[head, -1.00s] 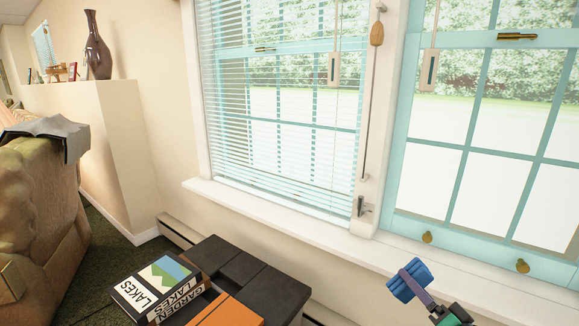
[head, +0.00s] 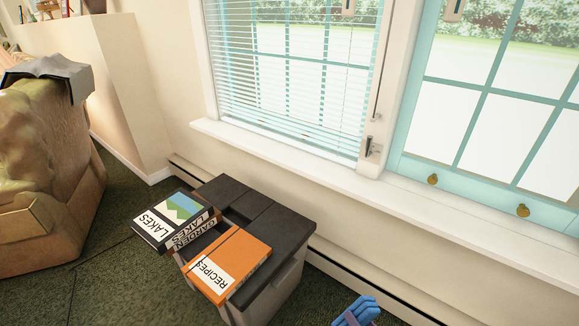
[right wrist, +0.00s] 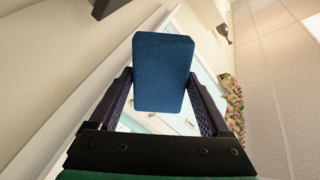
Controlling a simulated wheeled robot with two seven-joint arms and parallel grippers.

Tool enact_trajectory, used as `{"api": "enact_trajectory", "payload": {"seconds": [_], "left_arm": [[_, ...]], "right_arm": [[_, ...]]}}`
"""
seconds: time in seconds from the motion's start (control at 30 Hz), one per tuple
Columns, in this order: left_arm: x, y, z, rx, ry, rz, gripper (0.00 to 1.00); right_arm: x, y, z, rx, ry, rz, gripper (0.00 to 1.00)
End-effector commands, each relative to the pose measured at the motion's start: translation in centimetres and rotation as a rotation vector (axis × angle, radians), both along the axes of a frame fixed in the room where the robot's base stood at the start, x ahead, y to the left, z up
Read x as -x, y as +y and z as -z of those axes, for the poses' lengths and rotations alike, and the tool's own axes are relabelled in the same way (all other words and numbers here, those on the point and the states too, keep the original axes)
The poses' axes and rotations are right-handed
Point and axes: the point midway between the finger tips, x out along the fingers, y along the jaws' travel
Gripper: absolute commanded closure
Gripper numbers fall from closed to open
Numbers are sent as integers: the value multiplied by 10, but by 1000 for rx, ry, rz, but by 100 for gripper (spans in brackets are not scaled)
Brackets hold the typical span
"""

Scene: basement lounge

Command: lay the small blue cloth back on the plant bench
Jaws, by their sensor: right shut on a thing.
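The small blue cloth (head: 357,310) is a folded bundle at the bottom edge of the head view, right of the bench. In the right wrist view the cloth (right wrist: 163,72) is a dark blue block between the fingers. My right gripper (right wrist: 160,92) is shut on it. In the head view the gripper is mostly cut off by the frame's lower edge. A low bench (head: 285,226) with a dark slatted top and pale sides stands below the window. I see no plants on it, so I cannot tell if it is the plant bench. My left gripper is not in view.
An orange recipes book (head: 238,262) and a dark lakes book (head: 168,222) lie on the bench's near and left parts. Its back part is bare. The window sill (head: 290,160) runs behind it. A sofa (head: 50,180) with a grey cloth stands left.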

Motion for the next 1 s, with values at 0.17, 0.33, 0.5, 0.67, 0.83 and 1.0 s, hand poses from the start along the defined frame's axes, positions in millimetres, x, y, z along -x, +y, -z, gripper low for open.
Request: {"api": "enact_trajectory", "payload": {"seconds": [0.17, 0.33, 0.5, 0.67, 0.83, 1.0], "left_arm": [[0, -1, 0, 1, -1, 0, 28], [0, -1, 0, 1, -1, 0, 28], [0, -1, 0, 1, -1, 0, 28], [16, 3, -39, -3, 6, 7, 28], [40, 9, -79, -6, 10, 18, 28], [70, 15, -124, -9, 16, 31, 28]], "right_arm": [[-5, -3, -5, -6, 0, 132, 79], [-11, -7, -9, -6, 2, 276, 79], [-16, -12, -13, -5, 2, 427, 79], [-17, -13, -67, 4, -1, 448, 79], [-17, -13, -125, 2, 0, 447, 79], [-17, -13, -186, 2, 0, 447, 79]]}}
